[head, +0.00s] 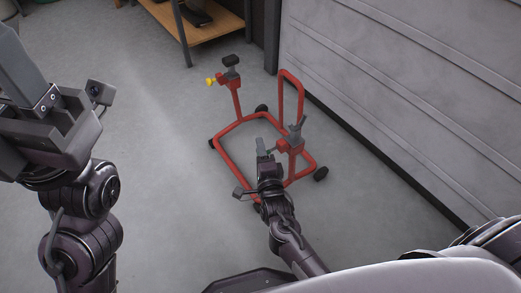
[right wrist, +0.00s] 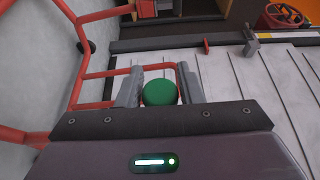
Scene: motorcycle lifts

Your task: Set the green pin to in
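The green pin (right wrist: 160,93) shows its round knob end-on in the right wrist view, between the two fingers of my right gripper (right wrist: 160,80). A narrow gap seems to remain on each side of the knob; contact is not clear. In the head view my right gripper (head: 264,150) is at the near right post of the red lift stand (head: 225,155), and the green pin is hidden there. How deep the pin sits cannot be seen. My left gripper (head: 35,100) is raised at the left edge, far from the stand, its fingertips not clearly shown.
A yellow knob (head: 210,81) is on the stand's far left post. A wooden bench (head: 210,25) stands at the back. The floor left of the stand is clear.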

